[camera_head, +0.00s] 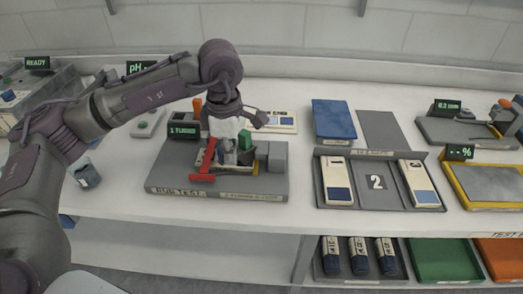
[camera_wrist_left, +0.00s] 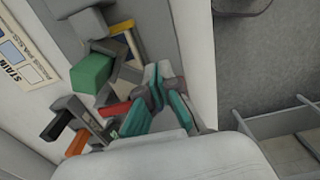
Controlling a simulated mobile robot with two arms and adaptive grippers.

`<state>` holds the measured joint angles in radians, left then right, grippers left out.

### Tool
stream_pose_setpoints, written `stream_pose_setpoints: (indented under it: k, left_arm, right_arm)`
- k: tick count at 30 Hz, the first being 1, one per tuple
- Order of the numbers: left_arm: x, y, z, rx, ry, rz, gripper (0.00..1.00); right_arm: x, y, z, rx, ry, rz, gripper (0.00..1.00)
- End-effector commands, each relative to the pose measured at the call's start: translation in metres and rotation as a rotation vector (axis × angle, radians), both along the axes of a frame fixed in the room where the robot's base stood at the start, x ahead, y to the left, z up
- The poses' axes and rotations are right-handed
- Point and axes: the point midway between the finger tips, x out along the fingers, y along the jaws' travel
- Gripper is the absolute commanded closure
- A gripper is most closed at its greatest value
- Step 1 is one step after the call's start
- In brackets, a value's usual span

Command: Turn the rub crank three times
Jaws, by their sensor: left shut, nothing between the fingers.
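The rub test device (camera_head: 170,180) sits on the table at left centre, a grey base with a front label. Its red crank (camera_head: 206,160) stands toward the front left and is partly covered by my left gripper; a red piece also shows in the left wrist view (camera_wrist_left: 114,109). A green block (camera_head: 245,139) is just right of the gripper. My left gripper (camera_head: 230,160) points down over the device, close to the red crank. Its teal-padded fingers (camera_wrist_left: 160,92) are shut with nothing between them. Contact with the crank cannot be told. My right gripper is not in view.
A small display (camera_head: 184,131) with green text and an orange handle (camera_head: 197,108) stand at the device's back left. A tray marked 2 (camera_head: 376,205) and a blue pad (camera_head: 333,118) lie to the right. A small cup (camera_head: 86,174) stands at left near the edge.

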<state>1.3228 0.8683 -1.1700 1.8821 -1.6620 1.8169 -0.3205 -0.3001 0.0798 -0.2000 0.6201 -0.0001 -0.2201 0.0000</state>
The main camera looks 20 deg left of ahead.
Motion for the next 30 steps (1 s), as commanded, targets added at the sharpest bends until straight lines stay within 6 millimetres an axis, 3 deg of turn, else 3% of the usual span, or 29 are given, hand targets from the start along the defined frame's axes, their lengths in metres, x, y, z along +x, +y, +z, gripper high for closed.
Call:
stream_pose_setpoints:
  k: [11,21,30]
  left_arm:
    - [0.000,0.004,0.000,0.000,0.001,0.000,1.00]
    - [0.006,0.026,-0.001,0.001,0.001,0.002,1.00]
    - [0.007,0.027,0.000,0.001,0.001,0.000,1.00]
  right_arm:
    - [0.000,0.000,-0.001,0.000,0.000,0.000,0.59]
    - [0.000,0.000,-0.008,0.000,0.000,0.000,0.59]
    - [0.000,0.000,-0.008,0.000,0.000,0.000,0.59]
